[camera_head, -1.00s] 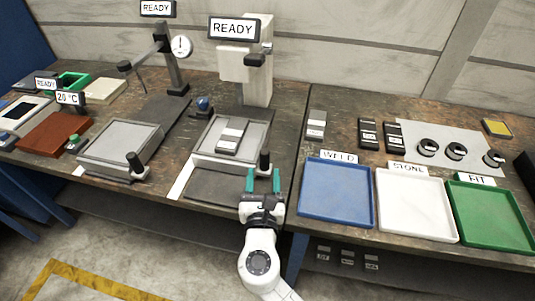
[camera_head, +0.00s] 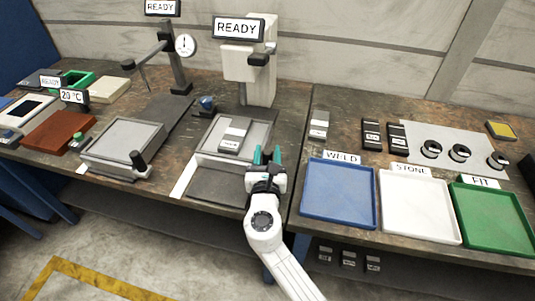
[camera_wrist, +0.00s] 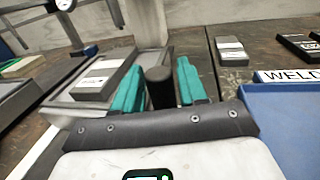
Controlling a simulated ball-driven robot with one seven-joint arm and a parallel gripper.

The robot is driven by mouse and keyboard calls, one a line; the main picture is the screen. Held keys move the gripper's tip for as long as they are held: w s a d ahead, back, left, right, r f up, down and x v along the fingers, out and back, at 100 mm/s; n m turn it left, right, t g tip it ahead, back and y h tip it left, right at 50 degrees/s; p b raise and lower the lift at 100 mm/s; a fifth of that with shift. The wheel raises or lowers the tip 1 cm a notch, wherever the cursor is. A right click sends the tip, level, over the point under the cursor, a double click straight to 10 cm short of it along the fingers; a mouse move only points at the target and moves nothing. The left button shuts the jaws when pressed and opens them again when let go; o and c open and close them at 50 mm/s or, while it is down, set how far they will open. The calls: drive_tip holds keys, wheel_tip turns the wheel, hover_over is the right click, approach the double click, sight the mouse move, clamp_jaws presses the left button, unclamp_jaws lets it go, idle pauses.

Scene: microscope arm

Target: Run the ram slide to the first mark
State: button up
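The ram slide is a grey plate (camera_head: 258,132) under the middle machine with a READY sign (camera_head: 238,28). A grey block with a white label (camera_head: 235,135) lies on it. A black upright handle (camera_wrist: 160,88) stands at its front right corner. My gripper (camera_head: 266,156) is at this handle, its two green fingers on either side of it. In the wrist view, the fingers (camera_wrist: 158,88) are apart with narrow gaps beside the handle, so they look open around it. I cannot make out any mark on the slide's track.
A white strip (camera_head: 185,178) runs left of the slide. A second station with a grey plate (camera_head: 122,139) and handle is to the left. A blue tray (camera_head: 338,195), white tray (camera_head: 420,207) and green tray (camera_head: 497,220) stand to the right.

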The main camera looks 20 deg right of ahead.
clamp_jaws()
drive_tip(key=x, duration=0.2)
drive_tip(key=b+x, duration=0.1)
drive_tip(key=x, duration=0.1)
drive_tip(key=shift+d, duration=0.45)
drive_tip(key=shift+o, duration=1.3)
unclamp_jaws()
drive_tip(key=v, duration=1)
drive_tip(key=shift+s+a, duration=0.2)
drive_tip(key=shift+s, duration=0.2)
